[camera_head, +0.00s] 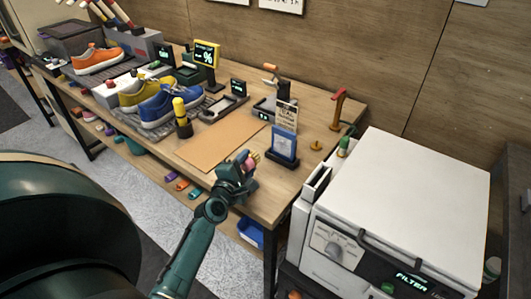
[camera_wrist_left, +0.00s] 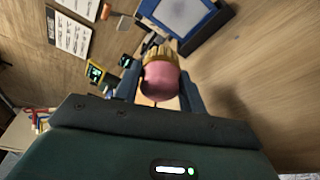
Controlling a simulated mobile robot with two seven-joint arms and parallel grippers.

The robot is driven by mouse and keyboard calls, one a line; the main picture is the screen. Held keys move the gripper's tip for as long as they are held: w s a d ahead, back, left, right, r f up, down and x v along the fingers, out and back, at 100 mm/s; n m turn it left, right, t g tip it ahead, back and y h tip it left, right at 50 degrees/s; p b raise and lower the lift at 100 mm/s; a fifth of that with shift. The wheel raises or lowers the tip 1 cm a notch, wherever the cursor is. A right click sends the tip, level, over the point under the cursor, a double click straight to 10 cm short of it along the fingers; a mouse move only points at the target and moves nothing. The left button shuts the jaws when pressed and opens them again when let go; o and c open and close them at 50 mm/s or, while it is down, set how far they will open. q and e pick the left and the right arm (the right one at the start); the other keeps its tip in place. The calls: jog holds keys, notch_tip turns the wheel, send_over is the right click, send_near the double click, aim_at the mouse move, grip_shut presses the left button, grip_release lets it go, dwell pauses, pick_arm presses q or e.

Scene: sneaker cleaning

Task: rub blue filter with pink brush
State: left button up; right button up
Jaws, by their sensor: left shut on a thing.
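My left gripper (camera_head: 247,165) is over the workbench, between the brown mat and the blue filter. It is shut on the pink brush (camera_head: 250,161). In the left wrist view the brush (camera_wrist_left: 159,80) sits between the two fingers (camera_wrist_left: 160,92), its round pink end towards me and its yellowish bristles pointing away. The blue filter (camera_head: 284,145) stands in a dark holder on the bench, just right of the gripper. In the left wrist view the filter (camera_wrist_left: 185,14) is close beyond the bristles; I cannot tell whether they touch. My right gripper is not in view.
A brown mat (camera_head: 222,146) lies left of the gripper. Sneakers (camera_head: 157,107) and a yellow-topped bottle (camera_head: 181,118) stand further left. A white machine (camera_head: 400,200) marked FILTER is at the right. A small sign stands behind the filter.

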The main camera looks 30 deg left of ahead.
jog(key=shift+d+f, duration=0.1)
pick_arm(q)
jog(key=shift+w+r, duration=0.1)
jog(key=shift+w, duration=0.3)
jog(key=w, duration=0.4)
jog(key=shift+w+d, duration=0.2)
jog(key=shift+w, duration=0.9)
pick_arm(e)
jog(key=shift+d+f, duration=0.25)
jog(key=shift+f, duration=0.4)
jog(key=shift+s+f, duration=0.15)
pick_arm(q)
jog(key=shift+w, duration=0.1)
jog(key=shift+w+d+b, duration=0.1)
jog(key=shift+w+b, duration=0.3)
jog(key=shift+w, duration=0.1)
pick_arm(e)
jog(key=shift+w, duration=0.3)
